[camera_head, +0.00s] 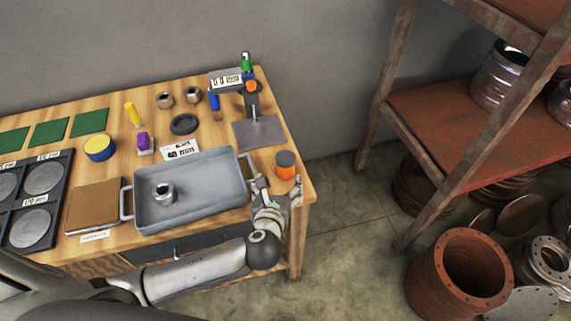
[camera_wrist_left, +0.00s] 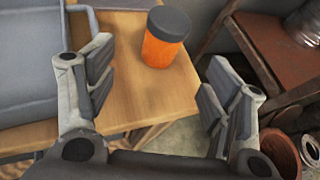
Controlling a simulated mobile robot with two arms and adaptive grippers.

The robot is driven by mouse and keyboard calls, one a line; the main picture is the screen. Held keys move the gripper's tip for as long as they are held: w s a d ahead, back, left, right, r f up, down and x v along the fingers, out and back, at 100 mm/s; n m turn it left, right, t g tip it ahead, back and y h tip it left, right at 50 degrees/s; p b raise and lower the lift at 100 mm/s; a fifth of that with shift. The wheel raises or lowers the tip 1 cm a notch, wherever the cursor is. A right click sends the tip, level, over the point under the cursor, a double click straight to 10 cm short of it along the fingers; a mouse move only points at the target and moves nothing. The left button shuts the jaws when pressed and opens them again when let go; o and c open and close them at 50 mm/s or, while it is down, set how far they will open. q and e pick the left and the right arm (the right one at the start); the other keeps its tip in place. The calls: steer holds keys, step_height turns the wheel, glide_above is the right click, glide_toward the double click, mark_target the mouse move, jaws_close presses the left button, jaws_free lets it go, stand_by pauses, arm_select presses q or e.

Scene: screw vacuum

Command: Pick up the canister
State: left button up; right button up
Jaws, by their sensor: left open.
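An orange canister (camera_head: 286,171) with a dark grey lid stands upright at the right end of the wooden workbench, and it also shows in the left wrist view (camera_wrist_left: 164,40). My left gripper (camera_head: 277,186) is open and empty at the bench's front right corner, just in front of the canister. In the left wrist view its fingers (camera_wrist_left: 157,82) are spread wide, with the canister between their lines but beyond the tips. The fingers look apart from the canister. My right gripper is not in view.
A grey metal tray (camera_head: 226,203) holding a small metal part (camera_head: 163,193) lies left of the gripper. A rusty shelf (camera_head: 460,120) stands to the right, across clear floor.

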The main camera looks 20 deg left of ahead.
mark_target(284, 169)
arm_select(q)
steer(key=shift+w+m, duration=0.3)
steer(key=shift+m, duration=0.1)
steer(key=x, duration=0.6)
steer(key=shift+w+r, duration=0.15)
steer(key=shift+w, duration=0.1)
steer(key=x, duration=0.4)
steer(key=shift+w+d+p, duration=0.1)
steer(key=shift+p, duration=0.2)
steer(key=c, duration=1.1)
steer(key=shift+c, duration=0.3)
steer(key=shift+r, duration=0.15)
